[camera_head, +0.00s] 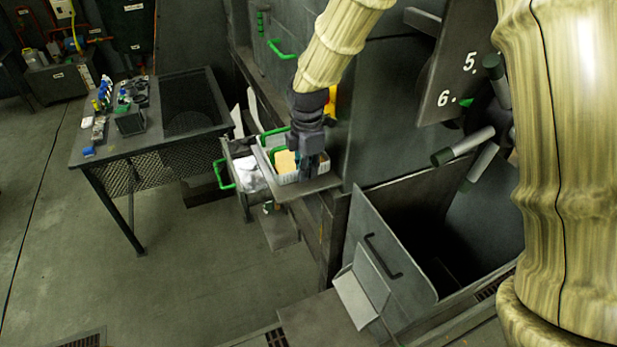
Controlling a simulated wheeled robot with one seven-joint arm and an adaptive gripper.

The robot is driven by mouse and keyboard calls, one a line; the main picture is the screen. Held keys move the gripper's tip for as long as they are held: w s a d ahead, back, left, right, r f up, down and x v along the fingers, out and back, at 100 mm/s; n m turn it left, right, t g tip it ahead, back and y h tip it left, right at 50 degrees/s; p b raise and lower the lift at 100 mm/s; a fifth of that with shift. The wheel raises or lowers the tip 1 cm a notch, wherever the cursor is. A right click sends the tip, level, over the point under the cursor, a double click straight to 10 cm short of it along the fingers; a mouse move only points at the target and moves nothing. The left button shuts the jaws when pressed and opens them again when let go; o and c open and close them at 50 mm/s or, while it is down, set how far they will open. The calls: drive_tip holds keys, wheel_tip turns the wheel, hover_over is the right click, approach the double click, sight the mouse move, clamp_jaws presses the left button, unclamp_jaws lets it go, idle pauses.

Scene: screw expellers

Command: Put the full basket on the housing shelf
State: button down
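A small white basket (288,179) with yellow contents (284,160) and a green handle is at the centre of the head view. It is at a flat grey shelf (322,184) that juts from the dark machine housing; whether its base fully rests there is hard to tell. My gripper (309,172) points down at the basket's right side, overlapping its rim. The fingers are dark and small, so I cannot see whether they grip the basket or are open. The basket's right rear part is hidden behind my gripper.
An open drawer (240,165) with a green handle and white material stands just left of the shelf. A dark work table (92,155) with bottles and boxes is further left. The floor between is clear.

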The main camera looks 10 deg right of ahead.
sight(309, 189)
wheel_tip(309, 189, down, 2)
drive_tip(key=shift+s+d+f+p, duration=0.15)
drive_tip(key=shift+f+p, duration=0.1)
drive_tip(key=shift+p, duration=0.35)
drive_tip(key=shift+f+p, duration=0.45)
drive_tip(key=shift+f, duration=0.05)
drive_tip(key=shift+d+f, duration=0.1)
drive_tip(key=shift+d, duration=0.05)
drive_tip(key=shift+f, duration=0.15)
drive_tip(key=c, duration=1.6)
unclamp_jaws()
drive_tip(key=shift+c, duration=0.2)
wheel_tip(309, 189, up, 12)
drive_tip(key=b, duration=0.3)
